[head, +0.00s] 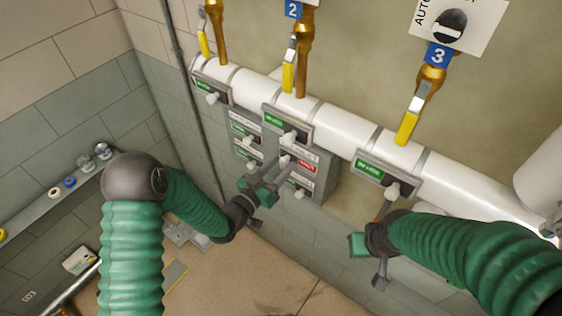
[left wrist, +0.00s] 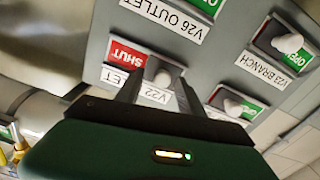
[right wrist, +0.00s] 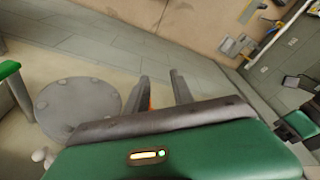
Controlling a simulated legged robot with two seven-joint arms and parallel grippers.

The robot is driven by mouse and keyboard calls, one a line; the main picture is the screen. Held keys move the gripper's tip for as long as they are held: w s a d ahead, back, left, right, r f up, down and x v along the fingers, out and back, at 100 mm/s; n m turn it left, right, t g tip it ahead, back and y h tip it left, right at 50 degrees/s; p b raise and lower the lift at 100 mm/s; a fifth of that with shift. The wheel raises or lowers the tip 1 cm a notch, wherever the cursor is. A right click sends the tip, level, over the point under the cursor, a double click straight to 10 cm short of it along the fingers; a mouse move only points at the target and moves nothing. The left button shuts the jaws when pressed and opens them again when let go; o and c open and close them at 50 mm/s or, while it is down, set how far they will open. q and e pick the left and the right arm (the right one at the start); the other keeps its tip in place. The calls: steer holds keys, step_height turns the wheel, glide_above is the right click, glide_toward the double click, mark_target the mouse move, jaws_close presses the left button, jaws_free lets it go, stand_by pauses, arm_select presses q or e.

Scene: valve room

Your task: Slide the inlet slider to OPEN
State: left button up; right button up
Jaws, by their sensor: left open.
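In the head view the red label (head: 307,167) is on the grey panel under valve 2. My left gripper (head: 268,172) is at this panel and open, with a finger on either side of the knob; I cannot tell whether they touch it. My right gripper (right wrist: 159,78) is open and empty, below the white pipe.
Other sliders sit close by: V26 outlet (left wrist: 178,22) above, V23 branch (left wrist: 288,43) at right, and another (left wrist: 238,106) below. The white pipe (head: 340,140) with yellow-handled valves runs above the panel. A shelf (head: 60,200) is at left.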

arm_select(q)
steer(key=shift+w+a+f, duration=0.15)
steer(key=shift+w+a, duration=0.15)
steer(key=shift+a, duration=0.05)
steer(key=shift+c, duration=1.4)
steer(key=shift+s+d, duration=0.15)
steer(key=shift+d, duration=0.3)
jaws_close()
steer(key=shift+a, duration=0.25)
steer(key=shift+d, duration=0.15)
